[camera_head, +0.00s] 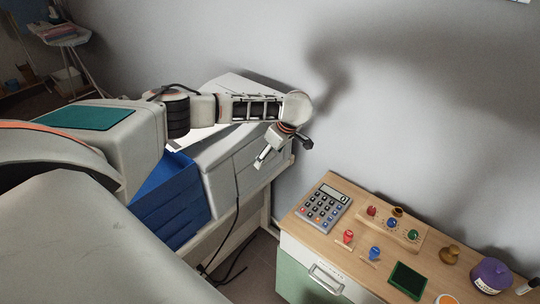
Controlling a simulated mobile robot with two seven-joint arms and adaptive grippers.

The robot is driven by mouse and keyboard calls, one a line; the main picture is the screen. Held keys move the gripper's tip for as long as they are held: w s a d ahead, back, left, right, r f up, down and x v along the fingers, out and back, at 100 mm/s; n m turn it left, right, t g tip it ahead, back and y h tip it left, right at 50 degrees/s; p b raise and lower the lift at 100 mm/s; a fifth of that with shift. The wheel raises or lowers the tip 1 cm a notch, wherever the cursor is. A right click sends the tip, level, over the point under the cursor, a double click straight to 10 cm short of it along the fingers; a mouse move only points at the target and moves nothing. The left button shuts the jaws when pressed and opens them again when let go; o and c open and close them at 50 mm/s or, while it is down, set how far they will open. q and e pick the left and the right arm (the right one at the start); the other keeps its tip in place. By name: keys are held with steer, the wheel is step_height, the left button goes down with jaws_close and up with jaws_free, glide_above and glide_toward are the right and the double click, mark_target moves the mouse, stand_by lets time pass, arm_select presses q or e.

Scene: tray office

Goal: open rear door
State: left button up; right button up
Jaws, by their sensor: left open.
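A pale grey-white machine (222,160), which looks like an office printer, stands on a stand left of centre in the head view. Its side facing the drawer cabinet has panel seams; I cannot tell which panel is the rear door, and no panel stands visibly open. My left arm reaches across in front of it and hides part of its top. My left gripper (284,150) is open and empty, at the machine's right end near the wall. I cannot tell whether a finger touches the machine. My right gripper is not in view.
Blue stacked trays (168,205) sit left of the machine. Black cables (238,205) hang down to the floor. A wooden-topped drawer cabinet (345,262) at right carries a calculator (324,207), stamps, a purple jar (490,275) and other small items. A gap separates cabinet and machine.

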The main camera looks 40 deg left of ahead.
arm_select(q)
steer(key=c, duration=1.6)
